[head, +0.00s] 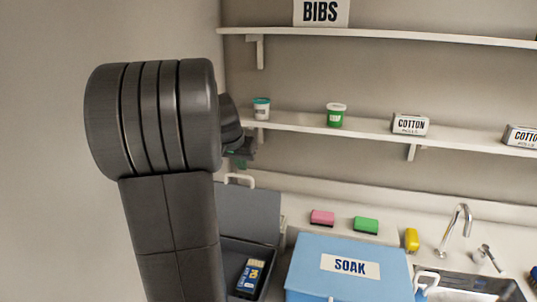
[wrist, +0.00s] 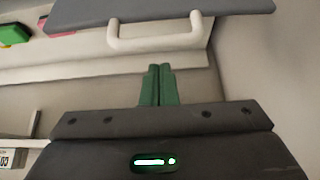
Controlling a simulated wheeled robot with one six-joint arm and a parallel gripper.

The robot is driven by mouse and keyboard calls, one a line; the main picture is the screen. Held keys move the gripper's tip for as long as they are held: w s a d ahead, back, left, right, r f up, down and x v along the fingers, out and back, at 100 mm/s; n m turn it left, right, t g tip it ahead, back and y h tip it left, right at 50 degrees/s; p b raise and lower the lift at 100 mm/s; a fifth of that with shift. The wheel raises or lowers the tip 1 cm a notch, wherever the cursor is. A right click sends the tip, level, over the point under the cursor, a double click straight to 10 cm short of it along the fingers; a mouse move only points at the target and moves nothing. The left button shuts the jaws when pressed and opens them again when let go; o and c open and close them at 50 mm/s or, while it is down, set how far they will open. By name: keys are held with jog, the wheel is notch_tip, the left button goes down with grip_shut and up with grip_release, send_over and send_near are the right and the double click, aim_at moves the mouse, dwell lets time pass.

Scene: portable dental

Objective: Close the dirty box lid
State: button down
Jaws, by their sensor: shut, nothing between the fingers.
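A dark grey box (head: 232,252) stands on the counter, partly hidden behind my arm. I see no name on it. Its grey lid (head: 250,212) stands raised at the back, with a white handle (head: 238,180) on its top edge. In the wrist view the lid (wrist: 165,11) and its handle (wrist: 160,42) show at the top. My gripper (wrist: 160,70) is shut and empty, its green fingertips close to the handle in that picture; contact cannot be told. In the head view my gripper (head: 241,163) is small and partly hidden by my arm, just above the handle.
A blue packet (head: 250,276) lies in the grey box. A closed blue SOAK box (head: 310,268) stands to the right. Pink (head: 322,217) and green (head: 366,225) sponges, a yellow one (head: 411,239) and a tap (head: 460,225) are beyond. A shelf (head: 375,134) runs above the counter.

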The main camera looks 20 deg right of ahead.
jog(key=shift+s+a+f, duration=0.1)
jog(key=shift+s+a, duration=0.5)
jog(key=shift+s, duration=0.2)
jog(key=shift+f, duration=0.1)
